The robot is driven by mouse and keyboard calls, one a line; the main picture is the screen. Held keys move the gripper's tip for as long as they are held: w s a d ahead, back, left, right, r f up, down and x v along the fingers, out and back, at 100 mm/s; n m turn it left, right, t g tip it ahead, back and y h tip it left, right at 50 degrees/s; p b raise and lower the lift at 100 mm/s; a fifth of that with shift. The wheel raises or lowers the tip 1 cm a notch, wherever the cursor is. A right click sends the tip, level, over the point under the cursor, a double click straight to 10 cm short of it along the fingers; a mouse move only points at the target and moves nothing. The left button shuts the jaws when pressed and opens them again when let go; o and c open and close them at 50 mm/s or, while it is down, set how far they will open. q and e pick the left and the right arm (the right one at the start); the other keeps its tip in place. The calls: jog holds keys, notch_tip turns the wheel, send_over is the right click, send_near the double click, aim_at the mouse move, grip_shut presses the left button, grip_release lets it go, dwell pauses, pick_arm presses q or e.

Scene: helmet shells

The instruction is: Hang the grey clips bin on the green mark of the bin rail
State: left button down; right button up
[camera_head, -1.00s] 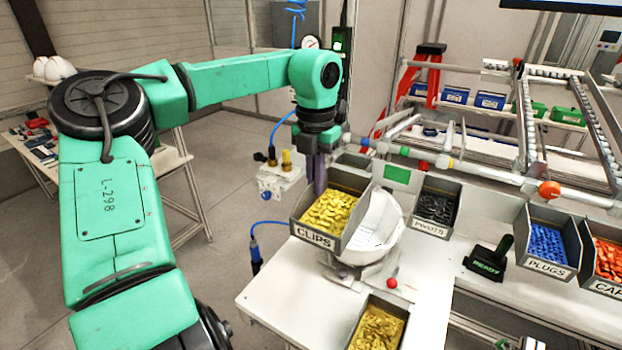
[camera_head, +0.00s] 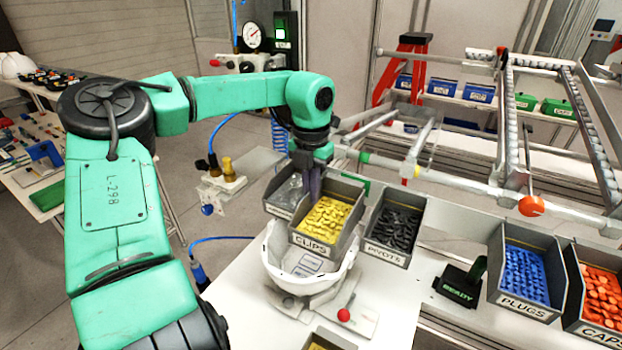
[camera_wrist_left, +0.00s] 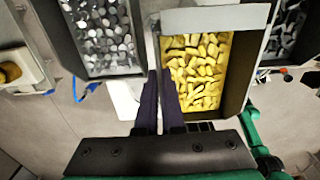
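The grey clips bin (camera_head: 325,222), full of yellow clips, hangs tilted in my left gripper (camera_head: 312,190), above the white helmet shell. In the left wrist view the two dark fingers (camera_wrist_left: 163,100) close on the side wall of the clips bin (camera_wrist_left: 236,75). The bin rail (camera_head: 450,180) runs behind it. Whether the bin touches the rail cannot be told. My right gripper is out of view.
The pivots bin (camera_head: 396,228) is close to the clips bin's right side. A bin of silvery parts (camera_head: 280,203) is at its left. The plugs bin (camera_head: 526,272) and caps bin (camera_head: 598,290) are further right. The helmet shell (camera_head: 300,285) stands below; another bin (camera_head: 330,342) is at the front.

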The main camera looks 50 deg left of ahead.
aim_at(322, 179)
pick_arm(q)
jog(key=shift+w+a+p, duration=0.2)
jog(key=shift+w+a, duration=0.05)
jog(key=shift+w, duration=0.65)
jog(key=shift+w+a+p, duration=0.2)
jog(key=shift+w+a, duration=0.05)
jog(key=shift+w, duration=0.65)
jog(key=shift+w+a, duration=0.3)
jog(key=shift+w, duration=0.4)
jog(key=shift+w+a+p, duration=0.25)
jog(key=shift+w+p, duration=0.25)
jog(key=shift+w, duration=0.5)
jog(key=shift+f+b, duration=1)
jog(key=shift+f, duration=0.15)
jog(key=c, duration=1)
grip_release()
jog(key=shift+o, duration=0.2)
